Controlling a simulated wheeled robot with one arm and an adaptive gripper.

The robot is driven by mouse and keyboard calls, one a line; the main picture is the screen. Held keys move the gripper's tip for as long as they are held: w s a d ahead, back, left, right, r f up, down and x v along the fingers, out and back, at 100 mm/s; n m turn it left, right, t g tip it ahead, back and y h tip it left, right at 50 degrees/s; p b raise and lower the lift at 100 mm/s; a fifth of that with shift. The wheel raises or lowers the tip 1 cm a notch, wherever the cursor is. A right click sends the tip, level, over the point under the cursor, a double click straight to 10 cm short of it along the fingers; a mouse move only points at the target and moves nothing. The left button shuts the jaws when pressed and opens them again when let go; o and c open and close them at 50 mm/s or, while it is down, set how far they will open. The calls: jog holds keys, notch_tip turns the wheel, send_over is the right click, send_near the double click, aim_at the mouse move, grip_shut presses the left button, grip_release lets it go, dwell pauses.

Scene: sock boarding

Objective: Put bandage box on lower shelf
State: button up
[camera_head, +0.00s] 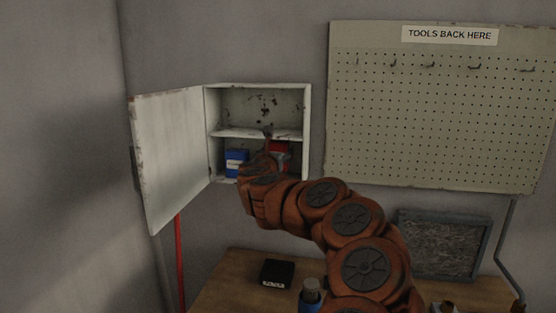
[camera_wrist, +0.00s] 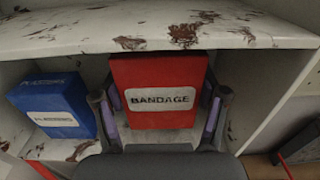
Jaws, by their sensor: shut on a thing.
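The red bandage box (camera_wrist: 160,75) stands upright between the two fingers of my gripper (camera_wrist: 160,115) in the wrist view, its white label facing me. The box is in the lower compartment, below the middle shelf board (camera_wrist: 70,30). A small red part of the box (camera_head: 279,147) shows in the head view behind my gripper (camera_head: 268,155). My gripper is shut on the box's two sides. The wall cabinet (camera_head: 307,110) has its door open to the left. The lower shelf floor is partly hidden by my arm, and I cannot tell whether the box touches it.
A blue box (camera_wrist: 53,106) with a white label stands in the lower compartment left of the bandage box, also visible in the head view (camera_head: 236,162). The upper compartment is empty. The open door (camera_head: 170,155) flanks the left side. A black box (camera_head: 277,273) lies on the bench below.

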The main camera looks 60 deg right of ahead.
jog(key=shift+p+x, duration=0.3)
jog(key=shift+x, duration=0.85)
jog(key=shift+f+p, duration=0.35)
jog(key=shift+f, duration=1.45)
jog(key=shift+f+b, duration=0.15)
jog(key=shift+b, duration=0.15)
jog(key=o, duration=1.2)
jog(key=shift+c, duration=0.2)
jog(key=shift+r+p, duration=0.3)
jog(key=shift+p, duration=0.1)
jog(key=shift+s+a+f+b, duration=0.1)
jog(key=shift+a+f+b, duration=0.05)
jog(key=shift+a+b, duration=0.2)
jog(key=b+v, duration=0.3)
jog(key=v, duration=0.8)
jog(key=shift+a, duration=0.15)
jog(key=shift+s, duration=0.1)
